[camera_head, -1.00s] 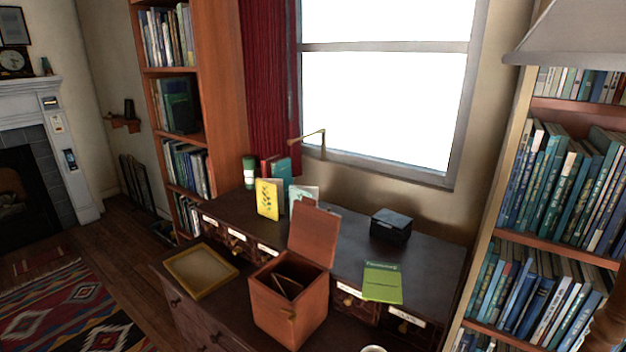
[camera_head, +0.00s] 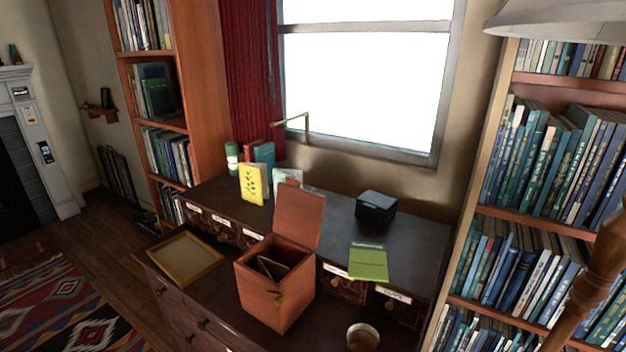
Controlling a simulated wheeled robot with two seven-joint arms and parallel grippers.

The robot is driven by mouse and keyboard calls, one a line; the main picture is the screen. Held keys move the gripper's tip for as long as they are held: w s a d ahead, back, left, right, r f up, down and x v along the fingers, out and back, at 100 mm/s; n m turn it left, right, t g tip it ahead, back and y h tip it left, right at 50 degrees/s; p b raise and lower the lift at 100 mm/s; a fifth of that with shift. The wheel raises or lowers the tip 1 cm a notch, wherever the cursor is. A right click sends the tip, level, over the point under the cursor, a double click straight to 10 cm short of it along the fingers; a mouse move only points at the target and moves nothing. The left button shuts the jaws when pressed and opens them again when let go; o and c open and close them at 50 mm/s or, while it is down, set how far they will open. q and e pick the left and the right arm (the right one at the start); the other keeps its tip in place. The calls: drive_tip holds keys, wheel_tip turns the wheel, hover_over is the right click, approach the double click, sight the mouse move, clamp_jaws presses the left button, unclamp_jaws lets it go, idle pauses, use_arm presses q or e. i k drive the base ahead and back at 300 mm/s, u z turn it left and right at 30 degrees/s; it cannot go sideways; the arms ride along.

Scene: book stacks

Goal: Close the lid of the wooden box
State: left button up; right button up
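The wooden box (camera_head: 273,299) stands on the lower front surface of the dark desk. Its lid (camera_head: 299,216) is open and stands up at the back, leaning slightly back. A thin, pale triangular-looking item (camera_head: 272,267) shows inside the box. Neither of my grippers is in view.
A shallow tray (camera_head: 185,258) lies left of the box. A round cup (camera_head: 362,337) stands to its right near the front. A green booklet (camera_head: 368,262), a black box (camera_head: 376,208) and a yellow card (camera_head: 253,184) are on the raised desk top. A bookcase (camera_head: 540,215) stands at right.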

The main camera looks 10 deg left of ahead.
sight(299, 213)
drive_tip(key=k, duration=1.35)
drive_tip(key=z, duration=0.65)
drive_tip(key=i, duration=1.2)
drive_tip(key=u, duration=0.15)
